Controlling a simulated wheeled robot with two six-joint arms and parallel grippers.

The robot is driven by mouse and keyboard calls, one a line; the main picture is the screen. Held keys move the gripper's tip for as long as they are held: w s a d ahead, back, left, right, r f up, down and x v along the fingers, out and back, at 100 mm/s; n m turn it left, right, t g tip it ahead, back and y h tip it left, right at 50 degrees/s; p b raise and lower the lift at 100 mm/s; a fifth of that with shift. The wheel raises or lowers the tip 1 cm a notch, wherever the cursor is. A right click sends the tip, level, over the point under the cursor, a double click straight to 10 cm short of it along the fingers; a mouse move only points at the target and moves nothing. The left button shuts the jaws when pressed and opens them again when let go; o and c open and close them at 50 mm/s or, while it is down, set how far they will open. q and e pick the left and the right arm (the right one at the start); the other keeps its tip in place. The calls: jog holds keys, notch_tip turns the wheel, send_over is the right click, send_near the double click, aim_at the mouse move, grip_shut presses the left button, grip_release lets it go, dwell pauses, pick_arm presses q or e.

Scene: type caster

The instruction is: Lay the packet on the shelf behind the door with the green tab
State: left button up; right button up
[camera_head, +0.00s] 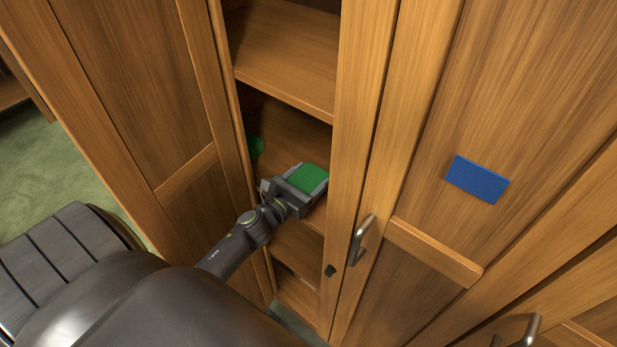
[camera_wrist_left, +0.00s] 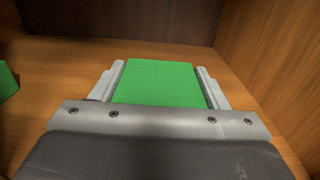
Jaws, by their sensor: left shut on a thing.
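My left gripper (camera_head: 305,186) is inside the open cabinet compartment, shut on a flat green packet (camera_head: 309,178). The packet shows between the two grey fingers in the left wrist view (camera_wrist_left: 158,83). It is held just over or on a wooden shelf (camera_wrist_left: 62,72); I cannot tell if it touches. A second green thing (camera_head: 255,146) is partly hidden behind the left edge of the opening. A green piece also shows at the left edge of the left wrist view (camera_wrist_left: 6,82). I cannot tell whether it is the tab. My right gripper is not in view.
A blue tab (camera_head: 477,179) is on the closed door to the right, near a metal handle (camera_head: 361,240). An upper shelf (camera_head: 285,52) is bare where visible. Side walls stand close around the arm.

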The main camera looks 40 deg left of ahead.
pick_arm(q)
jog(key=shift+w+d+r, duration=0.1)
jog(key=o, duration=1.5)
jog(key=shift+f, duration=0.2)
jog(key=o, duration=0.4)
jog(key=shift+o, duration=0.2)
jog(key=shift+r, duration=0.2)
jog(key=shift+s+f, duration=0.15)
jog(key=shift+s, duration=0.25)
jog(key=s+a+b, duration=0.1)
jog(key=s+b, duration=0.5)
jog(key=s, duration=0.5)
jog(key=shift+s, duration=0.25)
